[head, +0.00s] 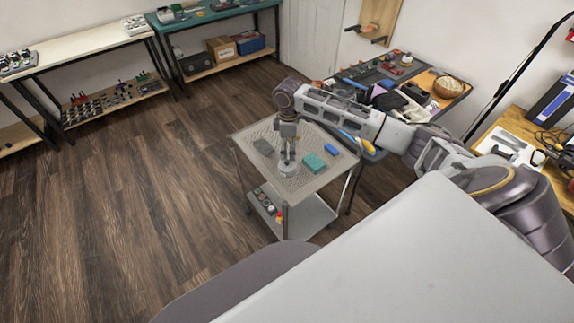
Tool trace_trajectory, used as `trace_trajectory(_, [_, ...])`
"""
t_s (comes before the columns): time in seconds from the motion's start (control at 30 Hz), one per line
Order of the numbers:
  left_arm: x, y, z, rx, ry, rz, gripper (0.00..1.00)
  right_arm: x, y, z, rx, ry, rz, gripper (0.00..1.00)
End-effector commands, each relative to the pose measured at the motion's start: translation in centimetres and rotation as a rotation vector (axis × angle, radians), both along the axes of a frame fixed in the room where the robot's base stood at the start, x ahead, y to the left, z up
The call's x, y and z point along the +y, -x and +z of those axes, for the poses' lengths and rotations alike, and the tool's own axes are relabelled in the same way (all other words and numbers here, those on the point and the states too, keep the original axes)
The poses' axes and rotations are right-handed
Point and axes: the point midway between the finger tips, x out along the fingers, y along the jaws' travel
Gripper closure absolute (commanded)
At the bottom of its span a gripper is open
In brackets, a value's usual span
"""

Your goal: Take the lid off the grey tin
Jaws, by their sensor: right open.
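The grey tin (288,169) is a small round grey thing on the perforated top of a metal trolley (308,185). My right gripper (288,156) points straight down over the tin, its fingers open and close to the top of it. I cannot tell from this view whether the fingers touch the lid, and the lid cannot be told apart from the tin at this size. My left gripper is not in view.
On the trolley top are a teal block (314,163), a blue block (332,149) and a dark flat thing (263,147). Several small things lie on its lower shelf. A cluttered bench (452,93) stands behind. The wooden floor (130,200) at left is clear.

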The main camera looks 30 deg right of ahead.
Motion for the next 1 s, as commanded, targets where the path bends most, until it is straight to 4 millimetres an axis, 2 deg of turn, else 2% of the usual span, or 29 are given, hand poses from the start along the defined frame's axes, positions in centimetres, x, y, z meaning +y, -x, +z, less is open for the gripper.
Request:
trace_trajectory(0.1, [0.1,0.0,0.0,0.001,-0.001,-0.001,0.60,0.0,0.1,-1.7,0.002,0.001,0.000,0.10])
trace_trajectory(0.3, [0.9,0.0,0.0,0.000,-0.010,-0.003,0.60,0.1,0.0,-3.4,0.000,0.000,0.000,0.10])
trace_trajectory(0.63, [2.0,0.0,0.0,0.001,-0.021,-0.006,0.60,0.1,0.0,-3.8,-0.001,0.000,0.000,0.10])
trace_trajectory(0.83, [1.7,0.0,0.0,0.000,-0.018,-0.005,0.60,0.1,0.0,-4.2,0.000,0.000,0.000,0.10])
trace_trajectory(1.0, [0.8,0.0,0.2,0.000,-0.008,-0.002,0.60,0.5,0.1,-5.6,0.001,0.001,0.001,0.10])
